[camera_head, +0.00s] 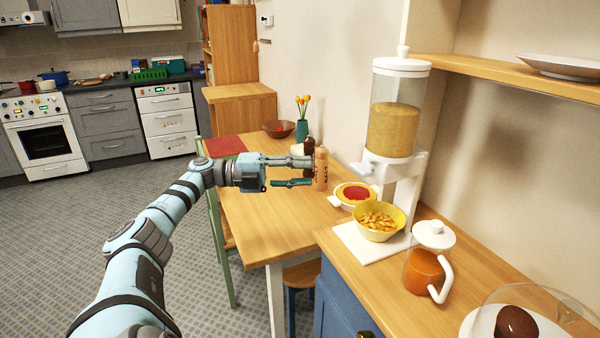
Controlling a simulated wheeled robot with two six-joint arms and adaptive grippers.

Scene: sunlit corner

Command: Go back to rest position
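My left gripper (312,172) reaches in from the left on its pale blue arm, over the wooden table. Its two fingers are apart, with nothing visible between them. A light wooden mill (321,170) stands just past the fingertips in the picture; whether they touch cannot be told. A dark-topped shaker (309,146) shows behind the upper finger, partly hidden. My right gripper is not in view.
The counter (376,301) at right holds a yellow bowl of cereal (379,221), a bowl with red contents (355,194), a cereal dispenser (395,120), an orange jug (424,272) and a glass dome (535,315). A shelf (510,75) overhangs it. The left floor (60,235) is clear.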

